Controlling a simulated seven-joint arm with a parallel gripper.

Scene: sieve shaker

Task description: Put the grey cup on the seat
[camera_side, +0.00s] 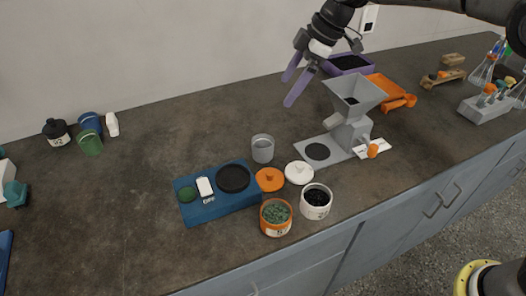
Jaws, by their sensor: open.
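The grey cup (262,149) stands upright on the dark bench, between the blue unit and the grey hopper machine. A round black spot (318,151) lies on the flat base plate of the grey hopper machine (355,95), and looks bare. A second round black disc (233,178) on the blue unit (218,205) is also bare. No label shows which one is the seat. My gripper (287,91) is open and empty, with purple fingers, above the bench, behind and up from the cup, and apart from it.
An orange lid (269,179) and white lid (299,172) lie by the cup, with a jar of green bits (276,217) and a jar of black bits (316,201) in front. A purple tray (348,64) and orange tray (389,92) sit behind the machine.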

